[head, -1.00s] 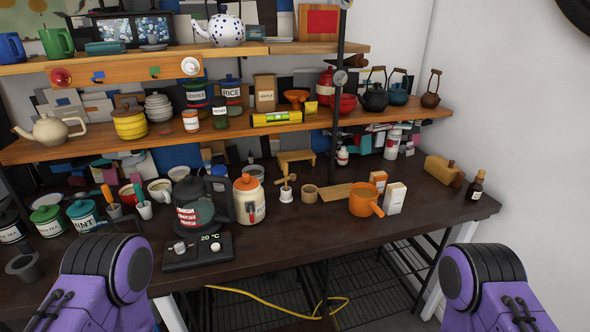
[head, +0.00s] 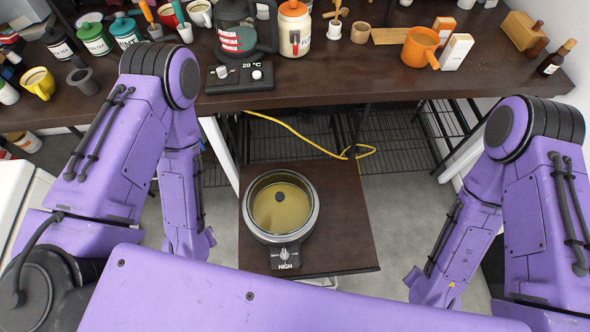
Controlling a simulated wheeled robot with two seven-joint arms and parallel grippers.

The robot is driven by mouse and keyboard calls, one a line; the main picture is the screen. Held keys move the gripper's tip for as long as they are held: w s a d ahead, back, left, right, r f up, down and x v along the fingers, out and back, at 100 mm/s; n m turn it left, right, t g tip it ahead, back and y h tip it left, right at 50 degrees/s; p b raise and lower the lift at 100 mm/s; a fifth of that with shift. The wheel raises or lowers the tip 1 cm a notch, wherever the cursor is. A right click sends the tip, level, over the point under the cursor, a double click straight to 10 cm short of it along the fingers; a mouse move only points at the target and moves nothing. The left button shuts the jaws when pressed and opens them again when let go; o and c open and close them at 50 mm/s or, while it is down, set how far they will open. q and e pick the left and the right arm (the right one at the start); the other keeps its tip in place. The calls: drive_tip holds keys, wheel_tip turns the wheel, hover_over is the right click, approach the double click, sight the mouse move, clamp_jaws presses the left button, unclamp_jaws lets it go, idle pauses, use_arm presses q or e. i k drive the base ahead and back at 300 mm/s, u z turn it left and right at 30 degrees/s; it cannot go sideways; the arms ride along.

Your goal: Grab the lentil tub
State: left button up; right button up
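No tub with a lentil label shows in the head view now; the upper shelves are out of the picture. Labelled containers stand along the back of the dark wooden counter (head: 330,75): a green-lidded tin (head: 94,38), a teal-lidded tin (head: 126,32) and a cream jar with an orange lid (head: 294,30). My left arm comes in from the left and bends downward, and my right arm does the same on the right. Both grippers are out of view.
A round cooker (head: 281,207) with yellowish contents sits on a small brown table (head: 345,215) between my arms. A kettle (head: 238,30), an orange pot (head: 420,47) and a dark bottle (head: 556,57) stand on the counter. A yellow cable (head: 300,135) lies below.

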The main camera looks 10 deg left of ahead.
sight(422, 43)
drive_tip(key=z, duration=0.05)
drive_tip(key=k, duration=0.5)
drive_tip(key=z, duration=1.45)
drive_tip(key=i, duration=1.5)
drive_tip(key=u, duration=0.65)
